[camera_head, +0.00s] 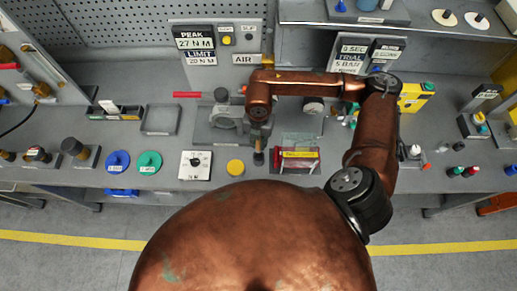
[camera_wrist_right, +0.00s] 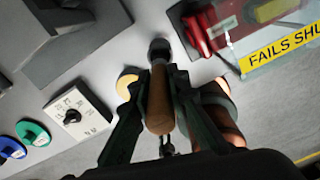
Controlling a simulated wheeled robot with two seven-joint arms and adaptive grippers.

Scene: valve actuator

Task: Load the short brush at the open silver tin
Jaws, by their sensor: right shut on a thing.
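My right gripper (camera_head: 258,142) points down over the bench near its front edge. In the wrist view its fingers (camera_wrist_right: 160,110) are shut on the wooden handle of a short brush (camera_wrist_right: 159,98). The brush's dark end (camera_wrist_right: 160,48) points away from the camera; in the head view the brush (camera_head: 258,158) is small and mostly below the fingers. I cannot tell whether its tip touches anything. A yellow disc (camera_head: 235,167) lies just left of the brush and is partly behind a finger in the wrist view (camera_wrist_right: 127,84). I cannot make out the open silver tin for certain. My left gripper is out of view.
A clear cover with a yellow label (camera_head: 299,153) stands just right of the gripper. A white dial box (camera_head: 195,165) is left of the yellow disc, with green (camera_head: 148,163) and blue (camera_head: 117,163) wheels further left. A grey valve assembly (camera_head: 222,115) stands behind.

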